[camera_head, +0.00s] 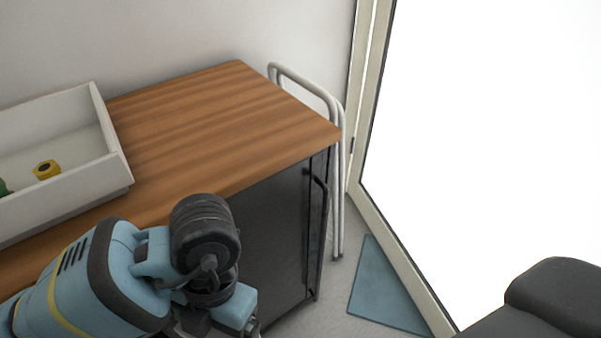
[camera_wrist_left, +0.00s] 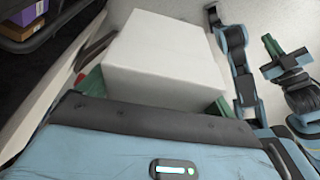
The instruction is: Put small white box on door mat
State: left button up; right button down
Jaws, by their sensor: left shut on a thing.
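The small white box (camera_wrist_left: 165,58) fills the upper middle of the left wrist view. My left gripper (camera_wrist_left: 155,95) is shut on it, with a green finger at each side of the box. In the head view my left arm comes in from the lower left, in front of the cabinet, and the box cannot be seen. The door mat (camera_head: 385,288) is a flat blue-grey piece on the floor beside the glass door, partly cut off by the door frame. Blue and black arm links with a green part show at the right of the wrist view; the right gripper's jaws are unclear.
A wood-topped cabinet (camera_head: 225,120) with dark doors stands at left. A white open bin (camera_head: 110,180) on it holds a yellow item (camera_head: 46,170). A pale metal rail (camera_head: 337,180) stands at the cabinet's right end. A dark rounded shape fills the lower right corner.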

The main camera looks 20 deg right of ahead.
pick_arm(q)
jog(key=r+m+t, duration=0.1)
jog(key=r+m, duration=0.1)
jog(key=m, duration=0.2)
jog(key=w+r+m+t, duration=0.1)
jog(key=r+m, duration=0.1)
jog(key=m, duration=0.3)
jog(key=r+m+t, duration=0.1)
jog(key=r+m, duration=0.1)
jog(key=m, duration=0.2)
jog(key=shift+w+r+m+t+y, duration=0.15)
jog(key=shift+m+t+y, duration=0.25)
jog(key=a+r+m, duration=0.1)
jog(key=m, duration=0.2)
jog(key=w+a+r+m+t+h, duration=0.1)
jog(key=r+m, duration=0.1)
jog(key=m, duration=0.2)
jog(key=a+r+m+h, duration=0.1)
jog(key=r+m, duration=0.1)
jog(key=m, duration=0.1)
jog(key=shift+w+m+t, duration=0.2)
jog(key=shift+m+t, duration=0.2)
jog(key=shift+a+r+m+h, duration=0.2)
jog(key=shift+r+m+h, duration=0.1)
jog(key=shift+m, duration=0.35)
jog(key=shift+a+r+m+h, duration=0.2)
jog(key=shift+r+m, duration=0.05)
jog(key=shift+m, duration=0.4)
